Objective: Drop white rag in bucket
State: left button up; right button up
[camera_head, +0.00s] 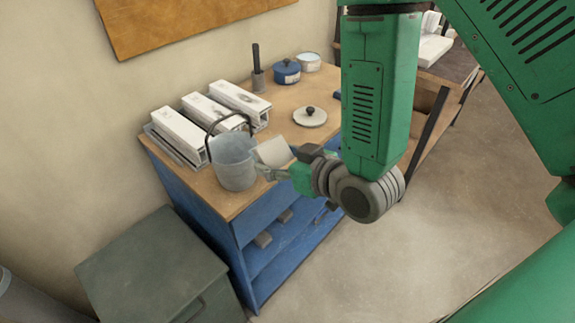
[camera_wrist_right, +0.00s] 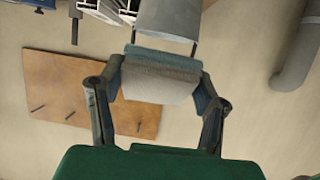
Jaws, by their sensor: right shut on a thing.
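The grey bucket (camera_head: 236,165), with a dark raised handle, stands on the near end of the wooden bench top. The white rag (camera_head: 273,152) is at the bucket's right side in the head view. My right gripper (camera_head: 270,172) is shut on the rag, beside the bucket's rim. In the right wrist view the rag (camera_wrist_right: 157,82) spans between the two fingers of my right gripper (camera_wrist_right: 160,90), and the bucket (camera_wrist_right: 167,18) is just beyond it. I cannot tell whether rag and bucket touch. My left gripper is not in view.
Several white profile blocks (camera_head: 208,111) stand behind the bucket. A blue pot (camera_head: 286,72), a round lid (camera_head: 310,117) and a tin (camera_head: 309,62) are farther along the bench. A dark green box (camera_head: 152,265) stands on the floor at left. A brown board (camera_head: 180,20) hangs on the wall.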

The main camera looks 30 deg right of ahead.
jog(key=a+b+x, duration=0.1)
jog(key=b+x, duration=0.1)
jog(key=x, duration=1.1)
jog(key=shift+r+b, duration=0.35)
jog(key=shift+b, duration=0.05)
jog(key=o, duration=1.3)
jog(key=shift+d, duration=0.2)
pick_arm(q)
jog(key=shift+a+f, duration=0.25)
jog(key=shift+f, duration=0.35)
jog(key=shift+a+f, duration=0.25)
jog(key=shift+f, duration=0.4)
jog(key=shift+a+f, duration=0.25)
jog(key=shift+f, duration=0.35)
pick_arm(e)
jog(key=shift+a, duration=0.6)
jog(key=shift+d, duration=0.1)
